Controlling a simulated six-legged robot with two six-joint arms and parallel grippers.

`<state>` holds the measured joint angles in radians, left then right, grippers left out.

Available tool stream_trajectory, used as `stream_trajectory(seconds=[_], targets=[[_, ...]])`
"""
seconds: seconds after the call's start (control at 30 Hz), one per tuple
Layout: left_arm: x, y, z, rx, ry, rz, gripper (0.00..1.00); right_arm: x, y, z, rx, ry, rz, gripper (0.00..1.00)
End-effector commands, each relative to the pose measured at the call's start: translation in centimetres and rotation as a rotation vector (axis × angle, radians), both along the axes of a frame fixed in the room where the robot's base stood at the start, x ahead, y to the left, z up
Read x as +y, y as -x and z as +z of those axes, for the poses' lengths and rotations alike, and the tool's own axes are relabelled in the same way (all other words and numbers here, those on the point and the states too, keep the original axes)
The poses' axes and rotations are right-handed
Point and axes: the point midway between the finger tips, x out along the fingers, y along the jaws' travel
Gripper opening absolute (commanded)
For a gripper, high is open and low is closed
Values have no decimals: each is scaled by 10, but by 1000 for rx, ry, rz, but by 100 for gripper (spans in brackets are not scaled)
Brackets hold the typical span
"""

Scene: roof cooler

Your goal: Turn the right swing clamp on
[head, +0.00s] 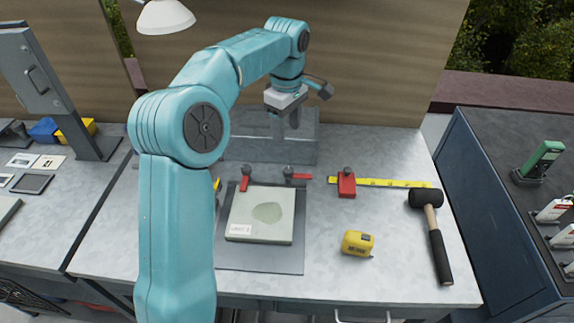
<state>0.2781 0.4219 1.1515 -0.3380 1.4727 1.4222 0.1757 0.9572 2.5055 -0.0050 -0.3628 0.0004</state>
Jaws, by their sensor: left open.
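The right swing clamp (300,176) stands at the back edge of the dark base plate. Its red arm points right, away from the pale square slab (262,232). The left swing clamp (244,184) stands at the same edge, its red arm pointing forward to the slab's back left corner. The slab lies on the dark base plate (262,260). My left gripper (286,122) is open and empty, behind and above the right clamp and apart from it. My right gripper is not in view.
A clear panel (265,148) stands behind the clamps. A red block with a dark knob (346,186), yellow ruler (400,183), yellow tape measure (357,243) and mallet (435,235) lie to the right. My left arm hides part of the bench. Bare bench surrounds the tape measure.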

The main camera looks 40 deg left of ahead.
Motion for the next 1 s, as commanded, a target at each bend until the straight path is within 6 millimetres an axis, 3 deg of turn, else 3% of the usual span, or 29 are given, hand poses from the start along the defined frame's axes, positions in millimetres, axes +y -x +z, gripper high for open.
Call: stream_trajectory(seconds=[0.3,0.5,0.7,1.0], targets=[[-1,1,-80,7,3,-1,55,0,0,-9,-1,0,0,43],[0,-1,-118,5,3,0,55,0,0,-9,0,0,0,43],[1,-3,-136,2,1,-2,55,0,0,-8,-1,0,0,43],[1,-3,-139,1,1,-1,55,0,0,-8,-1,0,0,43]])
